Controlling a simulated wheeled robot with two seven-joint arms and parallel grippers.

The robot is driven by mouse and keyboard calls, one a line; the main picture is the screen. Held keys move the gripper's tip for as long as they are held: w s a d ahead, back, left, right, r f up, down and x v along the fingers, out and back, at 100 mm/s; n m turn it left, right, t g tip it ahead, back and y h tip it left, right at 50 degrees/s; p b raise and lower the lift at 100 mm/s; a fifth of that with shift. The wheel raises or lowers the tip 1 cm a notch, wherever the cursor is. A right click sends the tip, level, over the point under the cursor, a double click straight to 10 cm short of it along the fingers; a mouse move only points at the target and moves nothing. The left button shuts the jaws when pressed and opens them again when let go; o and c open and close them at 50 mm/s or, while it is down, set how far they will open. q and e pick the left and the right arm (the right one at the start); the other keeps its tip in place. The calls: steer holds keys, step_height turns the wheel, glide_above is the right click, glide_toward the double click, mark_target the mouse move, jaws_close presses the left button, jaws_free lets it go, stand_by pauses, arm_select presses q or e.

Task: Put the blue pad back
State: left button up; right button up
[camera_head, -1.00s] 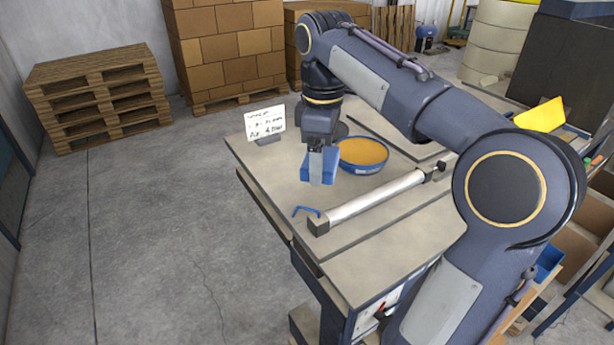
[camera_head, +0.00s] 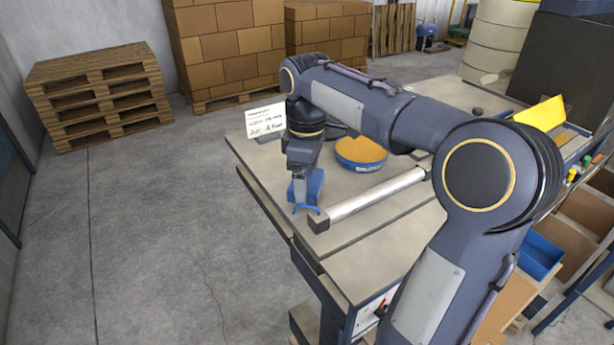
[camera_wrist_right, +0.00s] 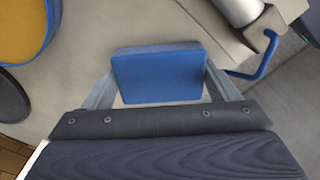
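The blue pad (camera_head: 315,184) is a small block between the fingers of my right gripper (camera_head: 303,190), close over the front left part of the table. In the right wrist view the blue pad (camera_wrist_right: 160,76) sits with a finger against each side, so the gripper is shut on it. A blue hook-shaped bracket (camera_head: 306,209) is just in front of the pad, by the end of a white roller (camera_head: 375,195); the bracket also shows in the right wrist view (camera_wrist_right: 262,62), to the right of the pad. My left gripper is not in view.
A blue round tray with an orange inside (camera_head: 361,153) is behind the pad on the table (camera_head: 380,255). A white sign (camera_head: 265,120) stands at the back left corner. A yellow sheet (camera_head: 541,114) is at the far right. The table's left edge is close to the pad.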

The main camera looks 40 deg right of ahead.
steer(key=o, duration=0.4)
steer(key=shift+r, duration=0.15)
arm_select(q)
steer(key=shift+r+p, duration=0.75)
steer(key=shift+p, duration=0.05)
arm_select(e)
step_height(320, 180, up, 12)
